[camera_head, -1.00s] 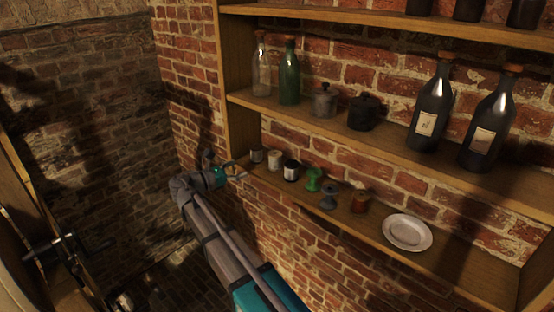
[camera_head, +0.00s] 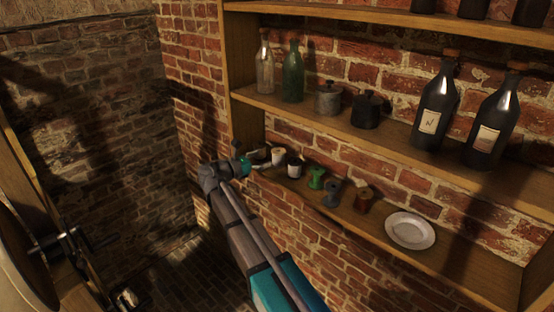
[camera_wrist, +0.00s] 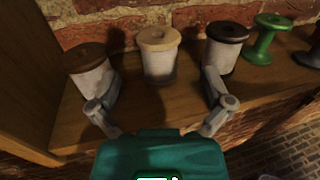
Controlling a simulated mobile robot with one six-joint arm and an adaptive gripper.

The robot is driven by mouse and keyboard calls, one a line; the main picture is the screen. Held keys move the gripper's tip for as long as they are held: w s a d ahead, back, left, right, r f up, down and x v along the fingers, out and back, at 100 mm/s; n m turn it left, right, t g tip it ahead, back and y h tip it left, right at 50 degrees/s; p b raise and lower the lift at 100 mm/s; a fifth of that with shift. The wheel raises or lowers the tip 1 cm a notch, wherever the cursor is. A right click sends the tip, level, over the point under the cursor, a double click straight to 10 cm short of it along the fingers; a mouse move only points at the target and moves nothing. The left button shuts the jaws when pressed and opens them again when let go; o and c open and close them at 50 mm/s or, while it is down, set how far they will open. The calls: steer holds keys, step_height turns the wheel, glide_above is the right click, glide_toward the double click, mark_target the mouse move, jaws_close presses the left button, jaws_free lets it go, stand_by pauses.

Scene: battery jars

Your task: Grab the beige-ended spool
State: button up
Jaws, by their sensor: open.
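The beige-ended spool (camera_wrist: 160,60) stands upright on the wooden shelf, wound with pale thread, with a beige disc on top. It also shows in the head view (camera_head: 278,155). My gripper (camera_wrist: 160,108) is open and empty. In the wrist view the spool stands ahead of the gap between the fingers, close to them and not gripped. The left finger lies in front of a brown-topped spool (camera_wrist: 92,72), and the right finger in front of a dark-topped spool (camera_wrist: 224,50). I cannot tell whether the fingers touch these.
To the right on the same shelf (camera_head: 450,262) are a green spool (camera_head: 316,178), a grey spool (camera_head: 331,193), a reddish-brown spool (camera_head: 364,200) and a white plate (camera_head: 410,231). A wooden side panel (camera_wrist: 25,75) bounds the left. Bottles and jars stand on the shelf above.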

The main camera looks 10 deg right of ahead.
mark_target(279, 153)
steer(key=shift+x, duration=0.8)
steer(key=shift+x, duration=2.6)
steer(key=shift+f, duration=0.1)
steer(key=c, duration=1)
